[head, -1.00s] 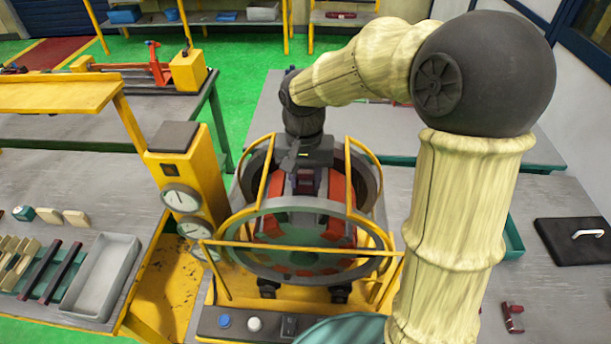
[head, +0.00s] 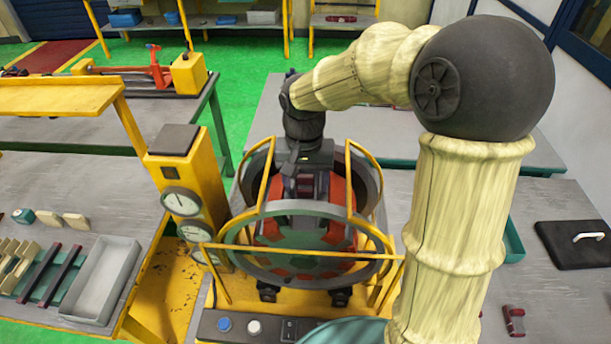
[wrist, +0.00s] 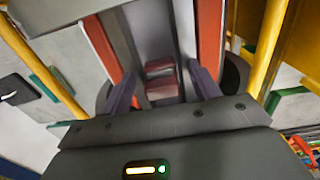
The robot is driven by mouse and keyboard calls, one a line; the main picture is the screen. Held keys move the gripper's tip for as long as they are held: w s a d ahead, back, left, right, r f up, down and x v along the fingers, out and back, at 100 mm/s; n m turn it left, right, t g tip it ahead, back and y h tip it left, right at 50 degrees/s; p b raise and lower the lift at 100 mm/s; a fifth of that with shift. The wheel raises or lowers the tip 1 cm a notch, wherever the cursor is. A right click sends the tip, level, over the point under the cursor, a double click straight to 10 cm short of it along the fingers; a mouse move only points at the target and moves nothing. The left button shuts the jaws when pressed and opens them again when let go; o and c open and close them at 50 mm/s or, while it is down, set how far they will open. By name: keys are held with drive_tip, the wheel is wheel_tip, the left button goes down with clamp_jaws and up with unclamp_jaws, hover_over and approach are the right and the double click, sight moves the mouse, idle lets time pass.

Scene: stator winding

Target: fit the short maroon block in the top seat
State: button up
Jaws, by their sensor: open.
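The short maroon block (wrist: 161,80) lies between my two fingers in the wrist view, in a grey channel with red sides. It shows as a small dark red patch in the head view (head: 305,187). My gripper (wrist: 163,88) is open, one finger on each side of the block, with no clear grip on it. In the head view my gripper (head: 306,183) reaches down into the top of the round stator (head: 340,200), which has red segments. The seat under the block is mostly hidden, so I cannot tell how deep the block sits.
Yellow guard bars (head: 362,160) and a ring (head: 265,212) surround the stator closely. A yellow gauge post (head: 180,190) stands at left. Another maroon piece (head: 513,320) lies on the right bench. A grey tray (head: 102,280) and long dark bars (head: 66,272) lie at left.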

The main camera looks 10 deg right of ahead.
sight(304, 178)
wheel_tip(304, 178, up, 17)
drive_tip(key=b, duration=0.2)
drive_tip(key=shift+a+r, duration=0.2)
idle(2.0)
